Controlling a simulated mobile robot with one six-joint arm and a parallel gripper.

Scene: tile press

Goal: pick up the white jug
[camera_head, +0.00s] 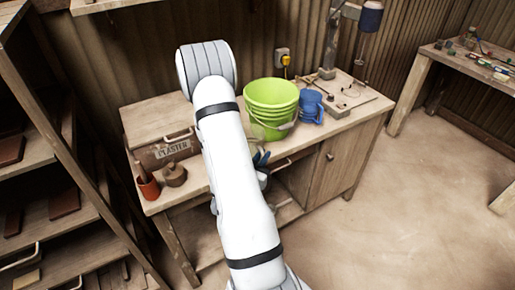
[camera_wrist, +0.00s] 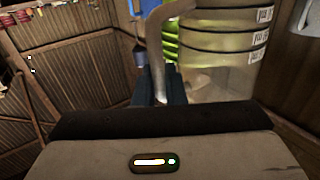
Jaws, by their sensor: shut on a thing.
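The white jug (camera_wrist: 215,75) fills the upper right of the wrist view. It is pale and see-through, with dark measuring rings and marks on its side. Its handle (camera_wrist: 160,55) runs down between the dark fingers of my gripper (camera_wrist: 158,88), which is shut on it. In the head view my gripper (camera_head: 261,158) shows only as small dark-blue fingertips beside my white arm, at the front edge of the workbench. The jug is mostly hidden there behind my arm. I cannot tell whether it touches a surface.
A lime green bucket (camera_head: 271,100) and a blue jug (camera_head: 311,106) stand on the workbench (camera_head: 345,118) just behind. A plaster box (camera_head: 158,130) and a red pot (camera_head: 149,188) are at its left. A shelf rack (camera_head: 50,205) stands far left. Floor at the right is clear.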

